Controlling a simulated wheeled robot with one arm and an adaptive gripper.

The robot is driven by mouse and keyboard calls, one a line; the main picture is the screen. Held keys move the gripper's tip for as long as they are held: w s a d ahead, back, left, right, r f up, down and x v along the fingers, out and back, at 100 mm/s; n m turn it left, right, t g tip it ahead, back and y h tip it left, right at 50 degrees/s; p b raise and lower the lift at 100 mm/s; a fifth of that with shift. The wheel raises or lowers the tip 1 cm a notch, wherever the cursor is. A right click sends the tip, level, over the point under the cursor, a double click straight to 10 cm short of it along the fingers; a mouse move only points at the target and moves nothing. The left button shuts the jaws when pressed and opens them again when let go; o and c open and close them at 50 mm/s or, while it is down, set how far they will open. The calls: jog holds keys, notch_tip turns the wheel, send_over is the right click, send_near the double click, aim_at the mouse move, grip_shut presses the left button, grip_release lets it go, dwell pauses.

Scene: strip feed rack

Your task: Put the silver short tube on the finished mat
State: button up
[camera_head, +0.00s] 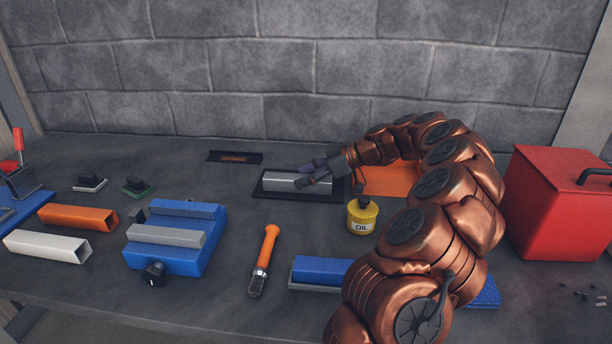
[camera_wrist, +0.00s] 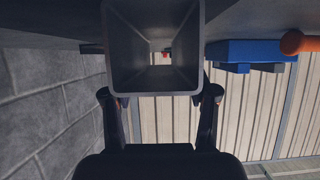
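The silver short tube (camera_head: 293,182), a square hollow bar, lies level over a dark rimmed mat or tray (camera_head: 262,193) at the back middle. I cannot tell whether it rests on it or is held slightly above. My gripper (camera_head: 314,173) is at the tube's right end, one finger on each side. In the wrist view, the tube's open square end (camera_wrist: 154,92) fills the space between my fingers, which appear closed on it; the contact itself is hidden. No label shows which mat is the finished one. An orange mat (camera_head: 402,180) lies behind my arm, partly hidden.
A yellow oil can (camera_head: 362,218) stands just in front of my gripper. A blue fixture (camera_head: 176,238) holding a grey bar, orange tube (camera_head: 78,218), white tube (camera_head: 45,246) and orange-handled tool (camera_head: 264,258) lie left. A red box (camera_head: 555,205) stands right. A blue bar (camera_head: 320,270) lies in front.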

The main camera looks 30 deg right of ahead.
jog(key=shift+o, duration=0.2)
jog(key=shift+r, duration=0.1)
jog(key=shift+r+p, duration=0.2)
jog(key=shift+p, duration=0.25)
jog(key=b+v, duration=0.1)
jog(key=v, duration=0.8)
jog(key=shift+s+d, duration=0.2)
jog(key=shift+d, duration=0.15)
jog(key=shift+v, duration=1.1)
jog(key=shift+s, duration=0.1)
